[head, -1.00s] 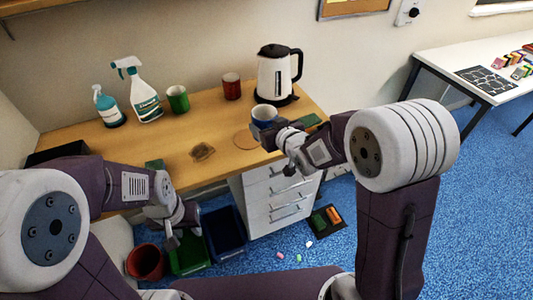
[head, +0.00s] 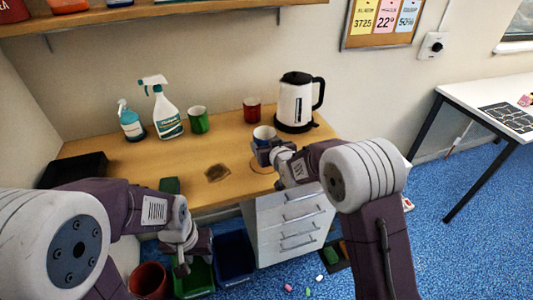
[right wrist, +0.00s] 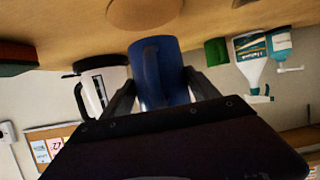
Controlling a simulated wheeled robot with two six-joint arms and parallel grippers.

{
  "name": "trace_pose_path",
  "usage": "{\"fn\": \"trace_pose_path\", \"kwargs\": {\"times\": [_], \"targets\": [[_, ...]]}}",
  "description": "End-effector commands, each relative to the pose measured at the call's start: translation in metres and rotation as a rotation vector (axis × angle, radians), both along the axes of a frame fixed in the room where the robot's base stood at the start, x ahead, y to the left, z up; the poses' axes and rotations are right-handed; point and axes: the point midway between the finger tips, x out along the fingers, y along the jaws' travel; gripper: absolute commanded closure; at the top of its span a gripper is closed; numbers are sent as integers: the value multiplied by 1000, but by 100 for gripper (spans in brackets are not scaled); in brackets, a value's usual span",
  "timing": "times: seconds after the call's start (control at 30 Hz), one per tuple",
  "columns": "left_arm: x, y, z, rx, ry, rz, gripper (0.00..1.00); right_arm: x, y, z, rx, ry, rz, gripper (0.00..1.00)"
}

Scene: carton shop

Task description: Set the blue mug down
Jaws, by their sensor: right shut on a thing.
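The blue mug (head: 264,132) is upright above the front right part of the wooden counter, in front of the kettle. It also shows in the right wrist view (right wrist: 160,75), upside down there, with its handle facing the camera. My right gripper (head: 268,150) is shut on it, with a finger on either side. A round tan mat (head: 261,166) lies on the counter just below the mug in the head view, partly hidden by my gripper. I cannot tell whether the mug's base touches anything. My left gripper (head: 182,266) hangs low before the counter; its jaws are unclear.
The white kettle (head: 296,104) and red mug (head: 252,110) stand behind the blue mug. A green mug (head: 198,120) and spray bottles (head: 166,115) stand further left. A dark patch (head: 217,173) lies left of the mat. The counter's middle is otherwise clear.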

Motion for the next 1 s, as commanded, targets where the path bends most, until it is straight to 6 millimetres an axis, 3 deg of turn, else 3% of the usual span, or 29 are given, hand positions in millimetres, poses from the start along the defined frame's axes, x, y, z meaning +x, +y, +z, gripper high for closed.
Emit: {"fn": "trace_pose_path", "kwargs": {"times": [0.13,0.33,0.77,0.8,0.87,1.0], "targets": [[0,0,0,0,0,0,64,2,1,-4,0,-1,0,87],[0,0,0,0,0,0,64,1,1,-37,0,1,0,87],[0,0,-6,0,0,0,64,1,1,-46,1,-3,0,87],[0,0,-4,0,0,0,64,1,1,-45,0,-1,0,19],[0,0,-4,0,0,0,64,1,1,-44,0,-1,0,9],[0,0,-4,0,0,0,64,1,1,-44,0,-1,0,9]]}}
